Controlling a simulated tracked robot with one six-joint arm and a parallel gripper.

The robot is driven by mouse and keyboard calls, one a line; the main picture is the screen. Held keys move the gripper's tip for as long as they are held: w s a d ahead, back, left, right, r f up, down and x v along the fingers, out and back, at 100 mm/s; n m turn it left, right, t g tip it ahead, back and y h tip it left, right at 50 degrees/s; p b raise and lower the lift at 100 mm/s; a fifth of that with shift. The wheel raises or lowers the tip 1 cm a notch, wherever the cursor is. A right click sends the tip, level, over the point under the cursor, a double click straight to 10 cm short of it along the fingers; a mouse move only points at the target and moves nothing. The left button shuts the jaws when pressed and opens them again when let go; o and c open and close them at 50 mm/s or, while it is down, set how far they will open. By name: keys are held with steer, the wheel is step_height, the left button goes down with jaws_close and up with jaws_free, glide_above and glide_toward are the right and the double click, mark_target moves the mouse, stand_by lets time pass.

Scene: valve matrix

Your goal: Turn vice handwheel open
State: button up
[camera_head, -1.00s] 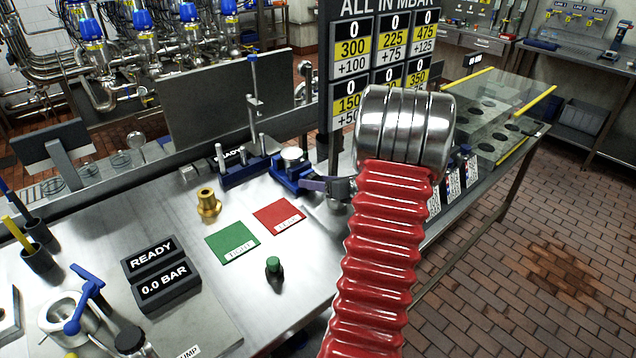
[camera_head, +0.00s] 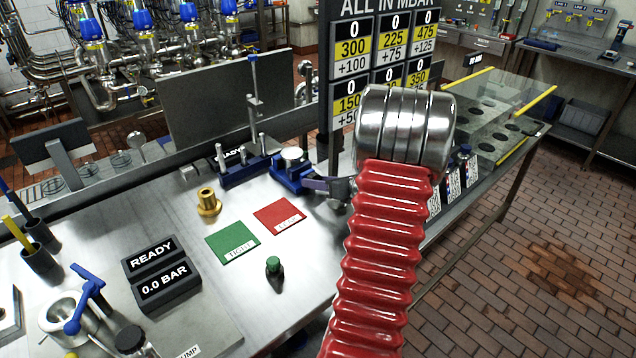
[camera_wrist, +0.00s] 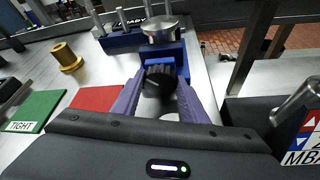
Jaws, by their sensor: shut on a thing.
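The blue vice (camera_head: 286,174) stands on the steel bench, with a silver round part (camera_head: 292,155) on top, seen also in the wrist view (camera_wrist: 160,28). The black ribbed handwheel (camera_wrist: 160,82) faces my wrist camera at the near end of the vice. My gripper (camera_wrist: 160,92) has its two purple fingers on either side of the handwheel, shut on it. In the head view my gripper (camera_head: 325,184) reaches the vice from the right, and the handwheel is hidden there. My red ribbed arm covers part of this view.
A brass fitting (camera_head: 208,202) stands left of the vice. A green pad (camera_head: 232,242) and a red pad (camera_head: 279,217) lie in front, near a small green-topped knob (camera_head: 273,267). A pressure board (camera_head: 380,60) rises behind the vice. Display blocks (camera_head: 162,272) stand at left.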

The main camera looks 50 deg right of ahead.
steer(key=shift+n, duration=0.3)
steer(key=n+h, duration=0.2)
steer(key=n, duration=0.1)
steer(key=shift+a+g+h, duration=0.25)
steer(key=shift+g+h, duration=0.05)
steer(key=shift+h, duration=0.1)
steer(key=shift+w+a+f+n+h, duration=0.1)
steer(key=shift+n+h, duration=0.65)
steer(key=shift+n, duration=0.45)
steer(key=shift+a+f+n+h, duration=0.1)
steer(key=shift+n+h, duration=0.65)
steer(key=shift+n, duration=0.45)
steer(key=o, duration=1)
steer(key=shift+o, duration=0.2)
